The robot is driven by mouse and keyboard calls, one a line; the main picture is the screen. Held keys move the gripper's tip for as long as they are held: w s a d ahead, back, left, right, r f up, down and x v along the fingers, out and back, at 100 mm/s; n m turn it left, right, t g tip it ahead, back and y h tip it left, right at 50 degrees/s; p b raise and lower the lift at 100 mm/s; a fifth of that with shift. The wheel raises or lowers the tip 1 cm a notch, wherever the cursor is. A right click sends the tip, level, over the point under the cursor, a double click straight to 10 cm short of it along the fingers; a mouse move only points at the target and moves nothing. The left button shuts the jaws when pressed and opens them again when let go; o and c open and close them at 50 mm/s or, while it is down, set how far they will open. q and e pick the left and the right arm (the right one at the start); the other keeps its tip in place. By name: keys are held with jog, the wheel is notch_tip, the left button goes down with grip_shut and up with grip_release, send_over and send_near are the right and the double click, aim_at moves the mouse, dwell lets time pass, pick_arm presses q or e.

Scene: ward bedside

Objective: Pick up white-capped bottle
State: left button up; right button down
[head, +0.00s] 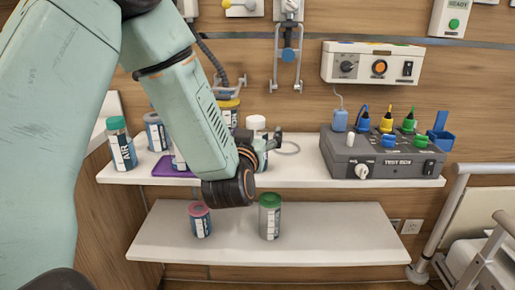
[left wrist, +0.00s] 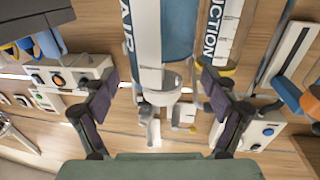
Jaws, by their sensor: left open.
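The white-capped bottle (head: 256,122) stands on the upper shelf in the head view, with its white cap showing and its body partly hidden by my left gripper. My left gripper (head: 273,143) is in front of and beside this bottle, above the shelf's front edge. In the left wrist view the left gripper (left wrist: 160,108) has its two fingers spread wide, with nothing held between them. My right gripper is not in view.
A purple tray (head: 168,168) and several bottles stand left on the upper shelf (head: 305,172). A grey test box (head: 385,158) stands right. Pink-capped (head: 200,222) and green-capped (head: 269,220) bottles stand on the lower shelf (head: 340,242). A bed rail (head: 445,215) is at far right.

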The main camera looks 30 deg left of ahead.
pick_arm(q)
jog(key=shift+w+a, duration=0.15)
jog(key=shift+w, duration=0.45)
jog(key=shift+w+a+f, duration=0.1)
jog(key=shift+w+a, duration=0.1)
jog(key=shift+a, duration=0.15)
jog(key=shift+s, duration=0.2)
jog(key=shift+d, duration=0.1)
jog(key=shift+c, duration=0.8)
jog(key=shift+w, duration=0.1)
jog(key=c, duration=1.4)
